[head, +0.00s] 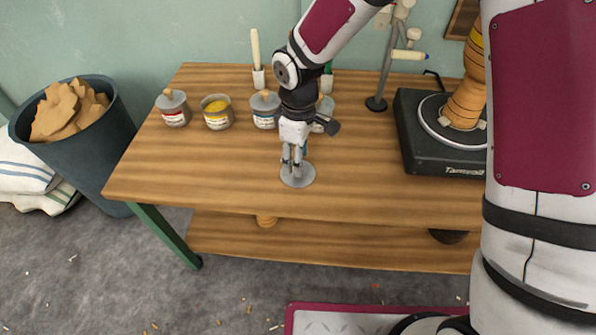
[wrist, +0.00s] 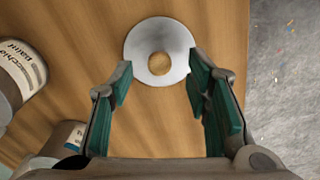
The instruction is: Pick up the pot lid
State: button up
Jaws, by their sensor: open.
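The pot lid (head: 298,178) is a flat grey disc lying on the wooden table near its front edge. In the wrist view the lid (wrist: 142,50) shows a round tan centre (wrist: 159,64), seemingly its knob. My gripper (head: 292,163) is above the lid, pointing down, and hides part of it in the head view. In the wrist view my gripper (wrist: 160,78) is open and empty, with green-padded fingers apart and the lid framed between and beyond their tips. I cannot tell the exact height left between fingertips and lid.
A black turntable (head: 445,152) carrying a wooden goblet shape (head: 467,100) stands right. A bin (head: 80,140) is left of the table. The tabletop around the lid is clear.

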notch_tip(320, 180, down, 4)
jog(key=shift+r+b, duration=0.2)
jog(key=shift+b, duration=0.2)
grip_shut()
jog(key=shift+r, duration=0.2)
jog(key=shift+r, duration=0.25)
notch_tip(320, 180, up, 3)
jog(key=shift+p, duration=0.65)
jog(key=s+d+p, duration=0.1)
jog(key=s+d, duration=0.3)
jog(key=s, duration=0.2)
jog(key=s+d+r, duration=0.1)
jog(key=s+d, duration=0.3)
jog(key=s, duration=0.3)
jog(key=shift+s+d+p, duration=0.2)
jog(key=shift+d+p, duration=0.05)
jog(key=shift+p, duration=0.1)
jog(key=shift+r, duration=0.15)
